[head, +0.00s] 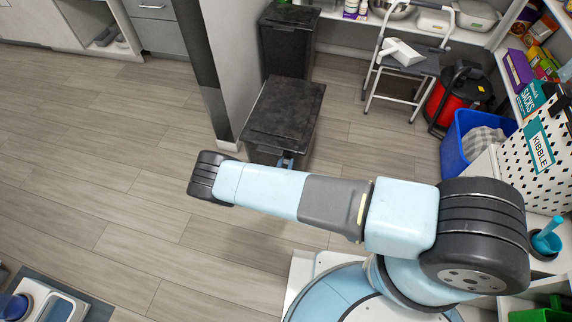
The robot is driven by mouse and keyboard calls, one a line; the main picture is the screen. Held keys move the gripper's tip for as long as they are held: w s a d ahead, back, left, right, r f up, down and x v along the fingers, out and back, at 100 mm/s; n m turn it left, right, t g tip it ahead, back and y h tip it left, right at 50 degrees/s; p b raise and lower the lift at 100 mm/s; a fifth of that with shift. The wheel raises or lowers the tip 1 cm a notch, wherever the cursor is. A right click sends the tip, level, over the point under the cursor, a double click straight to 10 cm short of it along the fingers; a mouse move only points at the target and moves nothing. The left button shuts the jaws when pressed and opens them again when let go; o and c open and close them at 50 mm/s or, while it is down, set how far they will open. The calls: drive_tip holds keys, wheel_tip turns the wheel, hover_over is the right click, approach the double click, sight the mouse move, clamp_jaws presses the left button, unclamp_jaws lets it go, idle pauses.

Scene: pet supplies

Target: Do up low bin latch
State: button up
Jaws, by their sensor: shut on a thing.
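The low bin (284,112) is a dark box with a flat, marbled black lid, standing on the floor beside a pale wall end. Its lid looks down flat. A small blue-grey part (287,159) shows at its near side, just above the edge of my arm; it may be the latch, but its position cannot be made out. My arm crosses the view in front of the bin and hides the lower near side. My gripper is not visible; it is hidden behind my own arm.
A taller black bin (288,45) stands behind the low one. A grey step stool (410,70), a red vacuum (455,95) and a blue crate (462,143) are to the right. Shelves line the right edge. The wooden floor (110,140) at left is clear.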

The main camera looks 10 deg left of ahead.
drive_tip(key=shift+d, duration=0.15)
drive_tip(key=o, duration=1)
drive_tip(key=s, duration=0.4)
drive_tip(key=s+a+r, duration=0.1)
drive_tip(key=s, duration=0.4)
drive_tip(key=s+r, duration=0.1)
drive_tip(key=s, duration=0.3)
drive_tip(key=shift+s+a, duration=0.25)
drive_tip(key=shift+s, duration=0.05)
